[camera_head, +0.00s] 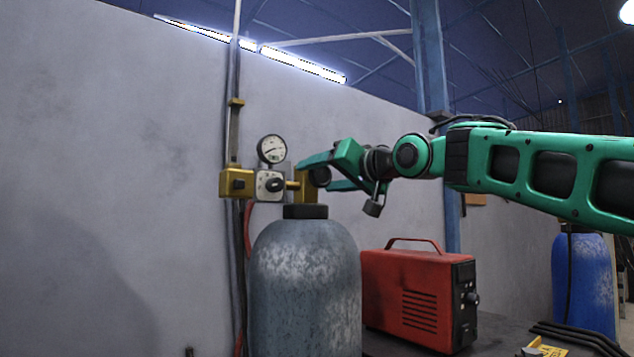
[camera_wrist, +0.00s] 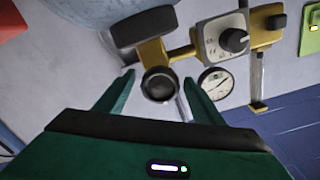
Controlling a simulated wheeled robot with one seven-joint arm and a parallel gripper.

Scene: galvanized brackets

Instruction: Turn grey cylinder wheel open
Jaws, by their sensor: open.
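The grey cylinder (camera_head: 305,290) stands upright below the arm, with a dark collar (camera_head: 305,212) and a brass valve (camera_head: 305,187) on top. Its wheel, a dark round knob (camera_head: 320,178), faces my gripper and shows in the wrist view (camera_wrist: 160,84). My gripper (camera_head: 316,174) reaches in from the right with its green fingers spread open. In the wrist view the fingertips (camera_wrist: 159,76) lie to either side of the wheel, with a visible gap on both sides. The upper finger hides part of the valve in the head view.
A round pressure gauge (camera_head: 271,149) and a grey plate with a black dial (camera_head: 270,185) sit left of the valve, near the wall pipe (camera_head: 234,130). A red machine (camera_head: 408,295) stands right of the cylinder. A blue cylinder (camera_head: 585,285) stands far right.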

